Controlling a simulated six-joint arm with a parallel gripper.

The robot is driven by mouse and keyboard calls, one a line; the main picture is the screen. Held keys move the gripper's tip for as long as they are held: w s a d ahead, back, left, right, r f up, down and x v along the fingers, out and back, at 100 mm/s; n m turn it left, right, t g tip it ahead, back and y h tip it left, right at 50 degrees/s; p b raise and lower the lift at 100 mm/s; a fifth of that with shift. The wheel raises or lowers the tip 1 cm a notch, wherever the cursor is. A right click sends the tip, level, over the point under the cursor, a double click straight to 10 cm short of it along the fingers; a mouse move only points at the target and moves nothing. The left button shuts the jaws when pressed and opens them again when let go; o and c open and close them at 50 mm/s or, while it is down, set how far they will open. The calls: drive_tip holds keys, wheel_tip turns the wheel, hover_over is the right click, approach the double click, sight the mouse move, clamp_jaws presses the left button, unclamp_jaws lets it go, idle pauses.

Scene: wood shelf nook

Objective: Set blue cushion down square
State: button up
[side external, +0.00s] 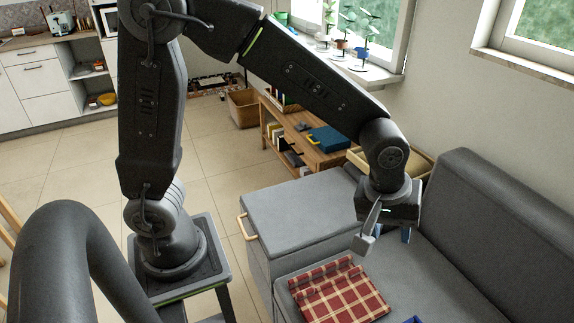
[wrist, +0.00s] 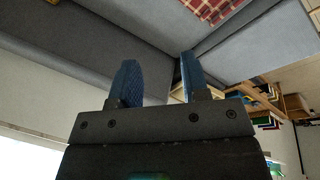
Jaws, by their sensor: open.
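My gripper (side external: 386,238) hangs above the grey sofa seat (side external: 330,270), near the backrest. In the wrist view my gripper (wrist: 160,82) has its two blue-padded fingers apart, with nothing between them. I see no blue cushion that I can name with certainty. A small blue item (side external: 415,320) is cut off by the bottom edge of the side view, to the right of the plaid cloth; I cannot tell what it is.
A red plaid folded cloth (side external: 340,292) lies on the seat, in front of my gripper. The grey sofa backrest (side external: 500,220) rises at right. A wooden bench (side external: 300,142) with a blue case (side external: 329,138) stands behind. The grey side surface (side external: 300,205) is clear.

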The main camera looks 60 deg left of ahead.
drive_tip(key=s+a+r+m+t, duration=0.1)
drive_tip(key=s+a+r+m, duration=0.3)
drive_tip(key=s+a, duration=0.3)
drive_tip(key=s+a+r+m+t+y, duration=0.1)
drive_tip(key=s+a+r+m, duration=0.3)
drive_tip(key=s+a, duration=0.3)
drive_tip(key=shift+s+a+r+t, duration=0.4)
drive_tip(key=shift+s+r, duration=0.1)
drive_tip(key=shift+r, duration=0.35)
